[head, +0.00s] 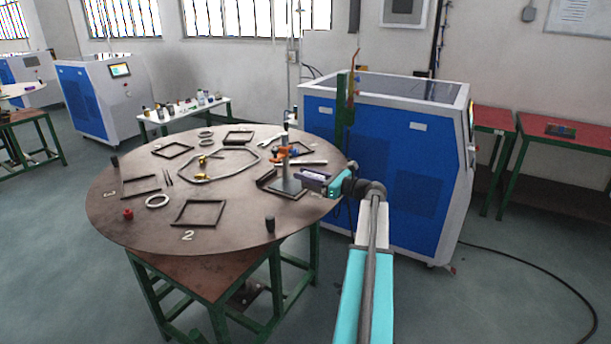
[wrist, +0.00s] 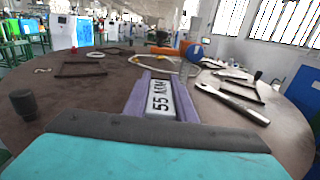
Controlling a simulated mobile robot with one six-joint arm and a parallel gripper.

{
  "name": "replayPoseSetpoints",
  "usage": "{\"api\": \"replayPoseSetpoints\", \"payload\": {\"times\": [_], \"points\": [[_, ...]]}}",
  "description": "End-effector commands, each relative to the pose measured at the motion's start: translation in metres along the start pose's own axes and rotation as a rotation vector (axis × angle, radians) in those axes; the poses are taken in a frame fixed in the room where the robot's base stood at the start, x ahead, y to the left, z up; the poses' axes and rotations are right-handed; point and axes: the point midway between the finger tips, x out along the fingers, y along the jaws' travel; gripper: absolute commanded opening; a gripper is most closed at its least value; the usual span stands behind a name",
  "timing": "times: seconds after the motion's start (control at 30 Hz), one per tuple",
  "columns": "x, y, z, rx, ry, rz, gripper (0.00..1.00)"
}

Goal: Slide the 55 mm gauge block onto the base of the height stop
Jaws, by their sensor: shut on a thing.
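My gripper (head: 314,179) is at the right part of the round table in the head view, beside the height stop. In the wrist view its purple fingers (wrist: 161,80) are shut on the 55 mm gauge block (wrist: 160,101), a pale block with dark lettering. In the head view the block is hard to make out between the fingers. The height stop has a flat dark base (head: 290,194), a grey upright post (head: 285,172) and orange parts near its top. The gripper appears just right of the post; its height above the base cannot be told.
The round brown table (head: 120,215) holds several dark square frames, a metal ring (head: 157,201), a red knob (head: 128,214) and a black knob (head: 270,224). A wrench (wrist: 230,100) lies to the right in the wrist view. A blue and white machine (head: 390,150) stands behind.

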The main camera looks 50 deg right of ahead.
Motion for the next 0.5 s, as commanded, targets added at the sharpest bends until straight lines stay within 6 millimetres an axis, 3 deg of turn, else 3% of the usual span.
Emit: {"api": "replayPoseSetpoints", "payload": {"times": [0.5], "points": [[0.021,0.000,-0.012,0.000,-0.002,0.002,0.00]]}}
